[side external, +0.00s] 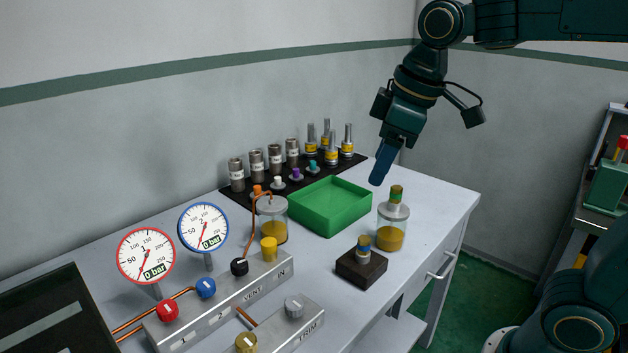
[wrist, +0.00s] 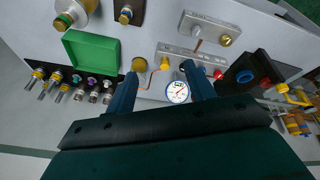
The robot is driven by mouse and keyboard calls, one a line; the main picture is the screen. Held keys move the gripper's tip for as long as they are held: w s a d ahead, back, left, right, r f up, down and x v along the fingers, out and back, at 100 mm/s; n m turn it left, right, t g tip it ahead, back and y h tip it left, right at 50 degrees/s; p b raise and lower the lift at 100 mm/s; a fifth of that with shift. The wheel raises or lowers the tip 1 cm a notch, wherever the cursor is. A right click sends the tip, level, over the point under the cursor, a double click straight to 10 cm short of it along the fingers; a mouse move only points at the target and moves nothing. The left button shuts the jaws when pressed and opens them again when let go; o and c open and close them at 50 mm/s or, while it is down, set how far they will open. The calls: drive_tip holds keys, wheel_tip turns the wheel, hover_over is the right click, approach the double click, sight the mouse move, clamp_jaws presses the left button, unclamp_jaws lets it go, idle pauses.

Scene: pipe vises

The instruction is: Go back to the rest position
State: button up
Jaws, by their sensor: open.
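My gripper (side external: 383,168) hangs above the far right part of the bench, pointing down, higher than the green tray and the jars. In the wrist view my gripper (wrist: 160,86) shows two dark blue fingers spread apart with nothing between them. It touches nothing that I can see. The arm reaches in from the upper right of the side view.
Below stand a green tray (side external: 328,209), a jar with a green-and-yellow cap (side external: 393,219), a dark block (side external: 361,270) and another jar (side external: 272,224). Metal cylinders (side external: 256,164) line the back. Two gauges (side external: 203,227) and valve blocks stand left. The air around my gripper is clear.

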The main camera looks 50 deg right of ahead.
drive_tip(key=s+d+f+m+t, duration=0.2)
drive_tip(key=s+f+m, duration=0.3)
drive_tip(key=s, duration=0.8)
drive_tip(key=shift+d+f, duration=0.4)
drive_tip(key=shift+d, duration=0.3)
